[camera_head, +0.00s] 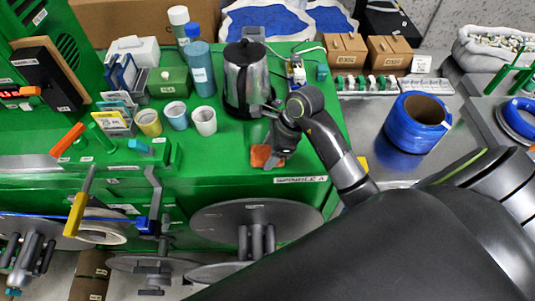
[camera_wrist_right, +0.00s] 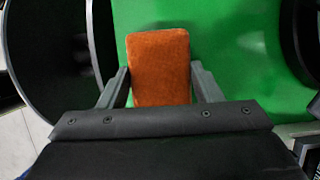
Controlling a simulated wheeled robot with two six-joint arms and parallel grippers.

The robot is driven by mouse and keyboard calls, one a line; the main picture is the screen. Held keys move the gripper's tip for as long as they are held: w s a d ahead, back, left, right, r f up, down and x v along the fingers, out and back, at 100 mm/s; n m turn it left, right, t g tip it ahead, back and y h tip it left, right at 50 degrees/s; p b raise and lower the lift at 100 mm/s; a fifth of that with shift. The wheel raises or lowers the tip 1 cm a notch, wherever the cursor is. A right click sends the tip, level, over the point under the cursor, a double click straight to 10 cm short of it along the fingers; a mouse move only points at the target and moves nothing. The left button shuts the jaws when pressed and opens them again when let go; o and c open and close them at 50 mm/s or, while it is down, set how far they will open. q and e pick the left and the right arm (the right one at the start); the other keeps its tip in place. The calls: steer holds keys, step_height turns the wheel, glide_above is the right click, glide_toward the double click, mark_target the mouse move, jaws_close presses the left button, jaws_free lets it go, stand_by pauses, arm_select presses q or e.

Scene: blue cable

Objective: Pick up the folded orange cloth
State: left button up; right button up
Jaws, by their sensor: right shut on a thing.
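The folded orange cloth (camera_head: 262,157) is a small rectangle over the green machine top near its front edge, just left of my right gripper's arm. In the right wrist view the cloth (camera_wrist_right: 160,68) stands between the two fingers. My right gripper (camera_head: 272,150) reaches down from the right and is shut on the cloth; its fingers (camera_wrist_right: 160,85) touch or nearly touch the cloth's sides. I cannot tell whether the cloth is lifted off the green surface. My left gripper is not clearly in view.
A steel and black kettle (camera_head: 245,78) stands just behind the cloth. Cups (camera_head: 204,120) and a blue bottle (camera_head: 200,68) stand to its left. A blue cable spool (camera_head: 413,123) is on the metal table at right. Green top left of the cloth is partly clear.

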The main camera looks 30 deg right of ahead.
step_height(320, 180, up, 5)
steer(key=shift+w+r+b, duration=0.1)
steer(key=shift+r+b, duration=0.1)
steer(key=shift+b, duration=0.7)
step_height(320, 180, up, 3)
steer(key=p, duration=0.3)
steer(key=shift+r, duration=0.15)
steer(key=shift+r+p, duration=0.7)
steer(key=shift+p, duration=0.05)
